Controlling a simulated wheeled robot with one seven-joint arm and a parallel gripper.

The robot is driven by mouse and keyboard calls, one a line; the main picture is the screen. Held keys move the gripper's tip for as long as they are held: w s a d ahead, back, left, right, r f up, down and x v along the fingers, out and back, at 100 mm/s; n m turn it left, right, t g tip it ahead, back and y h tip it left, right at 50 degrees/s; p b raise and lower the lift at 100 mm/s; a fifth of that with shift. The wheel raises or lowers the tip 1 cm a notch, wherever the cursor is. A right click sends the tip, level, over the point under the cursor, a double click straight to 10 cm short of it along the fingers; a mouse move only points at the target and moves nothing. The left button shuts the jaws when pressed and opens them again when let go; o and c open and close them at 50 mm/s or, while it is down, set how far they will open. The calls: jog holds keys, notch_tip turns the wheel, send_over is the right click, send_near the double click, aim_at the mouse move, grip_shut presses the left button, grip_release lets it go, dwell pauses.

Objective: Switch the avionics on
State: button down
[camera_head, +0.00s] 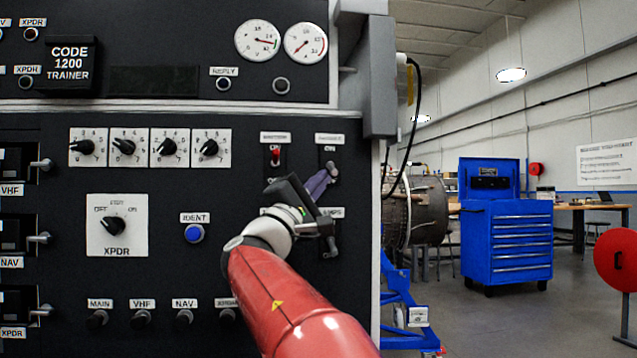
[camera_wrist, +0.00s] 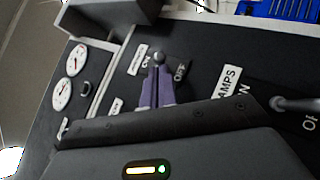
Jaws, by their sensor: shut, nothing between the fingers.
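The black panel (camera_head: 60,220) carries a toggle switch (camera_head: 332,168) under a small white label (camera_head: 329,139) too blurred to read. My gripper (camera_head: 326,176) is shut and empty, its purple fingers at this toggle. In the wrist view the shut fingertips (camera_wrist: 157,72) reach the toggle's round tip (camera_wrist: 159,58), between an ON-side mark and an OFF mark (camera_wrist: 180,71). I cannot tell whether they touch, nor which way the lever is set. The switch's lower part is hidden by the fingers.
A red-tipped toggle (camera_head: 275,155) sits just left. A toggle labelled AMPS or LAMPS (camera_wrist: 295,104) lies close below, partly behind my gripper. The blue IDENT button (camera_head: 194,233) and XPDR knob (camera_head: 114,224) are further left. A grey frame post (camera_head: 378,75) stands at the panel's right edge.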

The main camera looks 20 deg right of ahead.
jog(key=shift+r, duration=0.15)
jog(key=r+n+y+p, duration=0.1)
jog(key=s+r+n+y+p, duration=0.1)
jog(key=n, duration=0.1)
jog(key=shift+s+a+r+t+y, duration=0.1)
jog(key=shift+r+t+y, duration=0.3)
jog(key=shift+a, duration=0.1)
